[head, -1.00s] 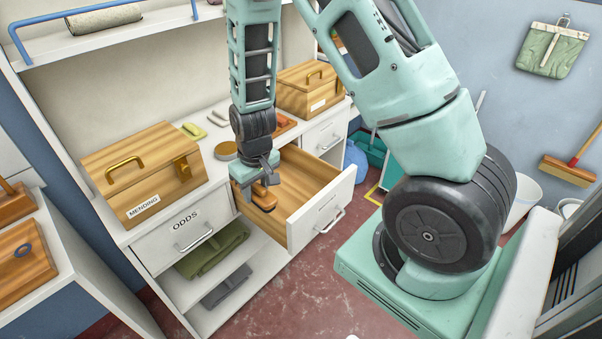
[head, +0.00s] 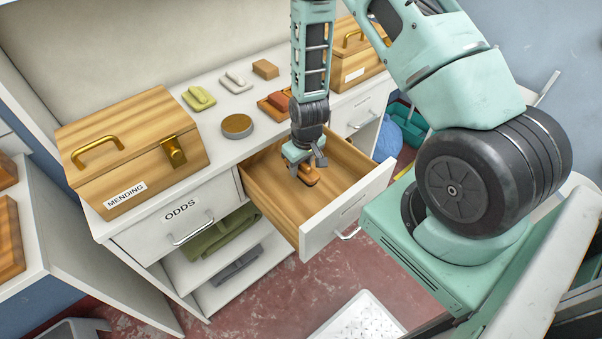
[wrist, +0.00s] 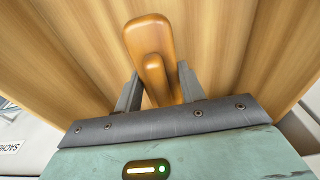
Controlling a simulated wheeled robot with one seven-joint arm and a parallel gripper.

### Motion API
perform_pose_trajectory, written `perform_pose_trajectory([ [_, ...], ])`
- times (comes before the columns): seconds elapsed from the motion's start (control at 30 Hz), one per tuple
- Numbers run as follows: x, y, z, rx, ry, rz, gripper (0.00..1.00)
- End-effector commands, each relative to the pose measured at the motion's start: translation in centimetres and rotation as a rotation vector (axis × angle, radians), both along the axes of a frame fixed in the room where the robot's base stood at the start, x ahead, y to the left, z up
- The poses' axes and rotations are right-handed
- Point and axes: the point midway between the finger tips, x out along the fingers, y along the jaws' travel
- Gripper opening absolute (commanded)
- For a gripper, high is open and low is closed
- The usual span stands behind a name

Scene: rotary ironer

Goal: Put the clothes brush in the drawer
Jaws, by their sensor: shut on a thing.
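The clothes brush (wrist: 148,35) is an orange-brown wooden piece with a raised grip. My gripper (wrist: 158,85) is shut on that grip, with one finger on each side in the wrist view. In the head view the brush (head: 308,177) hangs under my gripper (head: 306,163), within the outline of the open drawer (head: 290,208). The drawer has a wooden inside and a white front with a handle, and looks otherwise empty. I cannot tell whether the brush touches the drawer floor. Its underside is hidden.
A wooden box labelled MENDING (head: 130,150) stands on the counter at left, above a closed ODDS drawer (head: 180,222). A round tin (head: 237,126), a small tray (head: 272,108) and several small items lie behind the open drawer. Another wooden box (head: 350,65) stands farther right.

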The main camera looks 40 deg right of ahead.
Motion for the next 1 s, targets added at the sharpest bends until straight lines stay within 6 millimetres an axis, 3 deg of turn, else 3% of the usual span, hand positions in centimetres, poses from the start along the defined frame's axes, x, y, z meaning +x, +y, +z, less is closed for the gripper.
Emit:
perform_pose_trajectory([
  [0.3, -0.1, 0.0, -3.7, 0.000, 0.001, -0.002, 0.15],
  [0.77, 0.0, 0.0, -4.6, -0.001, -0.001, -0.001, 0.15],
  [0.8, 0.0, 0.0, -4.4, -0.001, -0.001, -0.001, 0.50],
  [0.83, 0.0, 0.0, -4.4, -0.001, -0.001, -0.001, 0.59],
  [1.0, 0.0, 0.0, -4.4, -0.001, -0.001, -0.001, 0.61],
])
